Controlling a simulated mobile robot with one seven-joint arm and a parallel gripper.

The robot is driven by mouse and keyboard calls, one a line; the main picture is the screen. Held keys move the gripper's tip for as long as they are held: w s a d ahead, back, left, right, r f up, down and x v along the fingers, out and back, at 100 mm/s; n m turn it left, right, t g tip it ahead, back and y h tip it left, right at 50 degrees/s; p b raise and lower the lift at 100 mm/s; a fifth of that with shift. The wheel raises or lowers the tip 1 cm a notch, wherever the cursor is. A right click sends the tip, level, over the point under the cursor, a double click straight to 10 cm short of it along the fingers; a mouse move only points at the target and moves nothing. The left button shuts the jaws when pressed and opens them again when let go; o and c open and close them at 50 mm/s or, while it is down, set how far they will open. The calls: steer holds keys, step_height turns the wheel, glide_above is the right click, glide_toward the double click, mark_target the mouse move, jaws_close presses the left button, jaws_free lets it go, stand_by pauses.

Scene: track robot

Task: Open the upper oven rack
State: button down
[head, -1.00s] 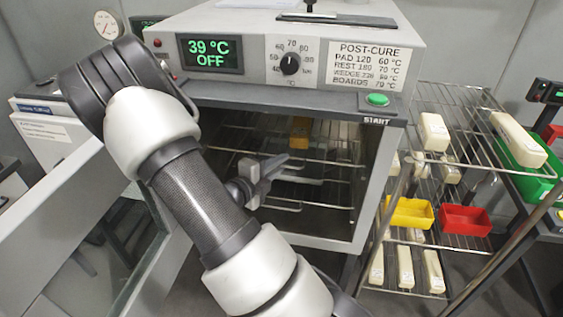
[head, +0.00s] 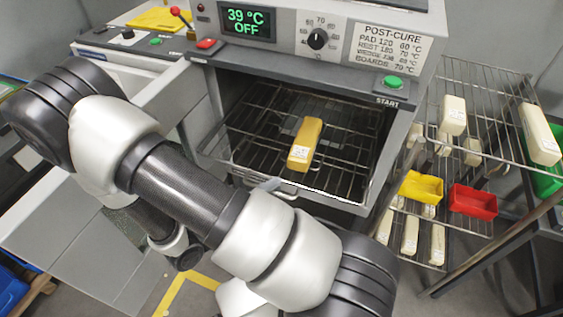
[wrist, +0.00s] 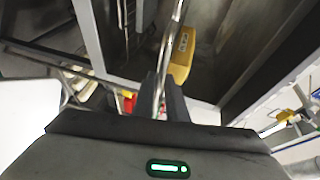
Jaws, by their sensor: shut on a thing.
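The upper oven rack (head: 335,195) is a wire shelf standing partly out of the open oven (head: 225,105) in the head view. A yellow block (head: 306,143) with a white label lies on it. The yellow block (wrist: 182,55) shows just beyond the fingertips.
The oven door (head: 75,215) hangs open at the left. A wire shelf unit (head: 480,95) with pale blocks, a yellow bin (head: 421,187) and a red bin (head: 472,201) stands close at the right. The oven's control panel (head: 290,30) is above the opening.

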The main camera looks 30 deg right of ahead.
steer(key=s+a, duration=0.5)
steer(key=a, duration=0.1)
steer(key=shift+f+p, duration=0.35)
steer(key=shift+p, duration=0.1)
steer(key=shift+s, duration=0.1)
steer(key=c, duration=1.9)
jaws_free()
steer(key=shift+r, duration=0.1)
steer(key=v, duration=1.7)
steer(key=shift+a+r, duration=0.15)
steer(key=shift+a, duration=0.05)
